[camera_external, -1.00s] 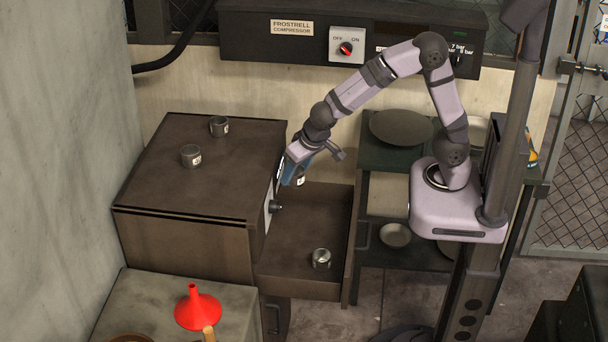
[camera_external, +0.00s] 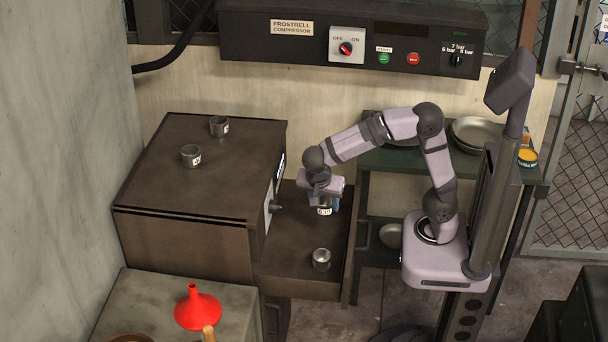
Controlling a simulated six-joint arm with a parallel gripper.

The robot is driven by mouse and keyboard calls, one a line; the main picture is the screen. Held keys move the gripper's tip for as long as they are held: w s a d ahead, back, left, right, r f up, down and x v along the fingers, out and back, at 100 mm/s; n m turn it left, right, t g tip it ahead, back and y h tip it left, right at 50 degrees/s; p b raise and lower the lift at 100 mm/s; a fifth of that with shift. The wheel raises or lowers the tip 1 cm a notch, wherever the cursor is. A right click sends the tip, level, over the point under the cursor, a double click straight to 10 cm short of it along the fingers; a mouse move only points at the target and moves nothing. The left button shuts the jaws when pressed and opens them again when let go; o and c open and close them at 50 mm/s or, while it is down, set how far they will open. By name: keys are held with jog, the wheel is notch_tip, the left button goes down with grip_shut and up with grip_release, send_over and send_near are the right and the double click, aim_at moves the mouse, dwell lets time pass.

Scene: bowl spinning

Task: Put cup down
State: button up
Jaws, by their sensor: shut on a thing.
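My gripper (camera_external: 325,202) points down over the open drawer (camera_external: 285,262), toward its back right. It is shut on a small metal cup (camera_external: 325,210) with a pale label. The cup looks upright; I cannot tell whether its base touches the drawer floor. A second metal cup (camera_external: 321,259) stands in the drawer nearer the front. Two more labelled cups, a back one (camera_external: 219,126) and a nearer one (camera_external: 191,156), stand on top of the brown cabinet (camera_external: 160,190).
The cabinet side with a dark knob (camera_external: 275,207) rises left of my gripper. A dark green shelf (camera_external: 375,158) with pans (camera_external: 478,132) stands to the right. A red funnel (camera_external: 198,308) sits on a grey block at the lower left. The drawer's left floor is clear.

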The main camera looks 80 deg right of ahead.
jog(key=shift+s+d+f+m+g+b, duration=0.2)
jog(key=shift+s+f+m+g+b, duration=0.15)
jog(key=shift+f+m+b, duration=0.2)
send_near(329, 234)
jog(key=shift+b+x, duration=0.3)
jog(key=shift+x, duration=2.35)
jog(key=shift+f, duration=0.1)
jog(key=shift+f, duration=0.15)
jog(key=o, duration=1)
jog(key=shift+o, duration=0.2)
